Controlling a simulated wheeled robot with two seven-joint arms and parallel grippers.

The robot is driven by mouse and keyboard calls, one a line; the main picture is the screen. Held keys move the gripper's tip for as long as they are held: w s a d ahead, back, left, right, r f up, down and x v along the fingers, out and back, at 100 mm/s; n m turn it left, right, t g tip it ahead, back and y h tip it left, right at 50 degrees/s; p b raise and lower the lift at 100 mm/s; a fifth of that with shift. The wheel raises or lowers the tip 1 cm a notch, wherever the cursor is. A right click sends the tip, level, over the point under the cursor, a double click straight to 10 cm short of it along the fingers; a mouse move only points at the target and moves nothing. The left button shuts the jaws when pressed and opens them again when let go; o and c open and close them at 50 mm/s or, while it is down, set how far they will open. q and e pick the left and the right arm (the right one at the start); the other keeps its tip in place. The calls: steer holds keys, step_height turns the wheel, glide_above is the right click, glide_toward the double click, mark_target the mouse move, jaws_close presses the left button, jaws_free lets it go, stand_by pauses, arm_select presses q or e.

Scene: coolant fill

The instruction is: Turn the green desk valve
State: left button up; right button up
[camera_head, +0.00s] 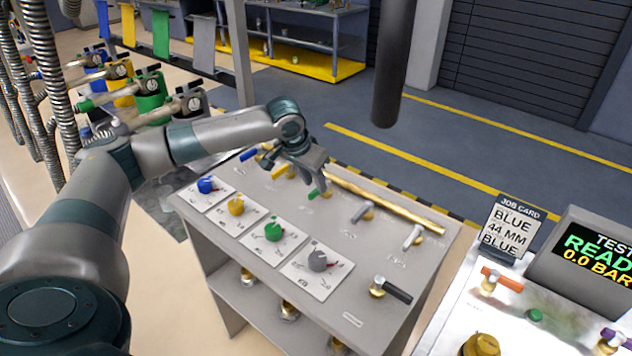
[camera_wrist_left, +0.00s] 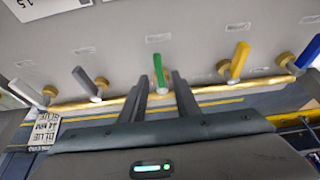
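The green lever valve (camera_head: 314,194) sits on the grey desk's back row along the brass pipe, mostly hidden by my left gripper in the head view. My left gripper (camera_head: 318,180) is over it, pointing down. In the left wrist view the green lever (camera_wrist_left: 158,72) stands between the two fingertips of the left gripper (camera_wrist_left: 160,78). The fingers are apart, with visible gaps on both sides of the lever. A green round knob (camera_head: 273,231) is in the desk's front row. My right gripper is not in view.
A yellow lever (camera_wrist_left: 240,58) and a blue lever (camera_wrist_left: 308,50) are to one side of the green lever, grey levers (camera_wrist_left: 84,79) to the other. The brass pipe (camera_head: 385,202) runs along the desk's back. A test bench with a job card (camera_head: 508,231) is at right.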

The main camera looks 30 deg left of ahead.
arm_select(q)
steer(key=shift+x, duration=1.2)
jaws_close()
steer(key=shift+d, duration=0.1)
